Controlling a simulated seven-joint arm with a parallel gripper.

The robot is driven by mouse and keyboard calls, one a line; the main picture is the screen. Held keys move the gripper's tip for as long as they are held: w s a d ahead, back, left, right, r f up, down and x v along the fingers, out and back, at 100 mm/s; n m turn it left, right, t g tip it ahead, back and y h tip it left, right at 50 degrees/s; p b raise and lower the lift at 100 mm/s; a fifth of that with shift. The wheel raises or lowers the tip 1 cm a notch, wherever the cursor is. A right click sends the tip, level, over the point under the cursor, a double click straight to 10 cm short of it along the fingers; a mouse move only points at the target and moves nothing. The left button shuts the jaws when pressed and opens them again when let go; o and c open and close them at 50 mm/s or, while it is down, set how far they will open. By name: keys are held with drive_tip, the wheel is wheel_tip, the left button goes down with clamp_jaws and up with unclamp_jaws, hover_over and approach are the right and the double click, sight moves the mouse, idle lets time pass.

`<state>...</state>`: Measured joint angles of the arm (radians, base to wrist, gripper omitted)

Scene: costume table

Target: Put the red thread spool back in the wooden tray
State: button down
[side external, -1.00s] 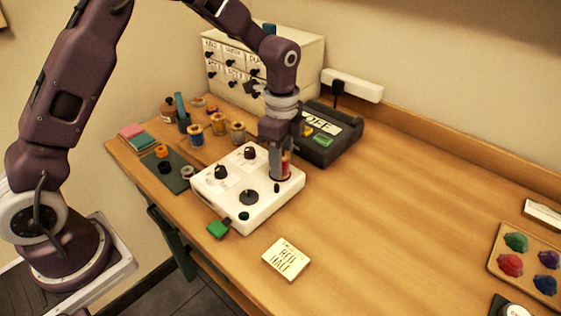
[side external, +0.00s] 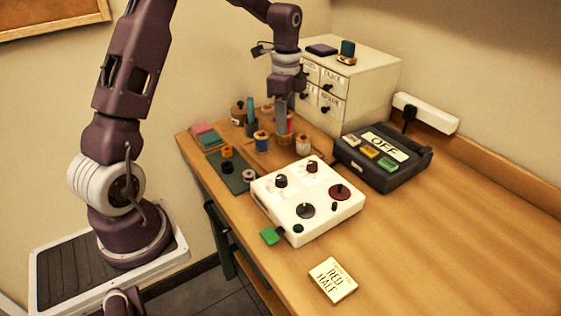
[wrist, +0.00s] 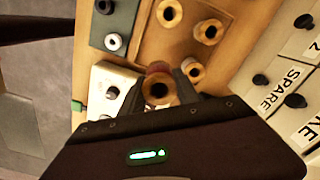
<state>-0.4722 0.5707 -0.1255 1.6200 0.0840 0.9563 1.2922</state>
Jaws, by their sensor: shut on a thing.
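My gripper (side external: 285,128) points down over the wooden tray (side external: 280,153), shut on the red thread spool (side external: 290,122). In the wrist view the spool (wrist: 157,88) is seen end-on between the fingertips, its tan top with a dark hole facing me and a bit of red behind it. The spool looks upright, partly hidden by the fingers. I cannot tell whether its bottom touches the tray. Other spools stand in the tray: a blue one (side external: 262,141) to the left and a pale one (side external: 303,144) to the right. The wrist view shows the tray (wrist: 185,38) too.
A white control box (side external: 290,222) with knobs and a bare dark red disc (side external: 340,192) stands in front. A drawer cabinet (side external: 375,75) rises close behind the tray. A black device marked OFF (side external: 383,152) is at right. The table's right side is clear.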

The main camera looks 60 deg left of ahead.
drive_tip(key=shift+s+a+f, duration=0.25)
drive_tip(key=shift+a+f, duration=0.3)
drive_tip(key=shift+s+a+f, duration=0.2)
drive_tip(key=shift+a+f, duration=0.3)
wheel_tip(320, 180, down, 8)
drive_tip(key=shift+f, duration=0.2)
drive_tip(key=c, duration=0.9)
unclamp_jaws()
drive_tip(key=shift+f, duration=0.15)
